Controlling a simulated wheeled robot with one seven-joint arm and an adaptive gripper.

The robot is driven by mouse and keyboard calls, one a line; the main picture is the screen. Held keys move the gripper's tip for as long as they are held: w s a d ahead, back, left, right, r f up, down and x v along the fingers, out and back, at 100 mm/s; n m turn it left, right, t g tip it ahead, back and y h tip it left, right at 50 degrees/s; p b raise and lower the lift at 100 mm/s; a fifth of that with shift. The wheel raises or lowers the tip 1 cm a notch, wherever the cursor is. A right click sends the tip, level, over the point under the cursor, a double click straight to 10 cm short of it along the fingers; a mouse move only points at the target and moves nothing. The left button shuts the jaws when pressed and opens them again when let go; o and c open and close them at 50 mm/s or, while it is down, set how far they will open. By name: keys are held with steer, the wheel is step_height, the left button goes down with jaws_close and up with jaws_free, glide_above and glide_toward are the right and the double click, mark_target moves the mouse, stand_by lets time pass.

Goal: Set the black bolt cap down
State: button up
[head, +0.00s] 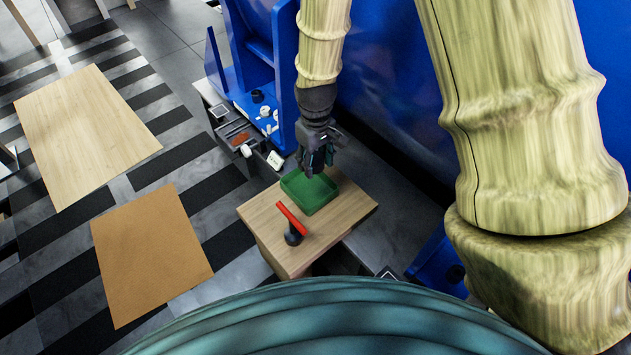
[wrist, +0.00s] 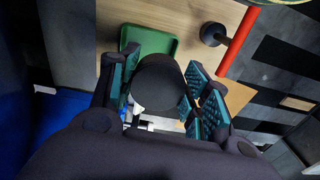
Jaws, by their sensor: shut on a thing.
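My gripper (head: 317,165) is shut on the black bolt cap (wrist: 158,82), a dark rounded piece between the teal finger pads in the wrist view. The fingertips are over the far edge of a green tray (head: 298,199) on a small wooden table (head: 345,218). The tray also shows in the wrist view (wrist: 160,36), partly hidden behind the cap and one finger. I cannot tell the exact height above the tray.
A red bar (head: 291,218) with a black round part (head: 293,237) is on the table, nearer than the tray. A blue stand (head: 245,75) with small items is left of my gripper. Two flat panels (head: 85,135), (head: 150,252) lie left.

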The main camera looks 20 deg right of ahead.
steer(key=s+f+n, duration=0.2)
steer(key=s+f, duration=0.1)
steer(key=f, duration=0.1)
steer(key=s+d+f+n+b, duration=0.1)
steer(key=s+f+n, duration=0.2)
steer(key=f, duration=0.2)
steer(key=s+f+n, duration=0.2)
steer(key=s+f, duration=0.2)
steer(key=shift+d+f, duration=0.3)
steer(key=shift+f, duration=0.1)
steer(key=b, duration=0.3)
glide_above(311, 191)
steer(key=shift+f, duration=0.8)
steer(key=shift+f+b, duration=0.45)
steer(key=shift+f, duration=1.25)
steer(key=shift+f, duration=0.15)
steer(key=o, duration=0.8)
steer(key=shift+o, duration=0.2)
step_height(311, 191, up, 12)
steer(key=p, duration=0.3)
steer(key=shift+w, duration=0.1)
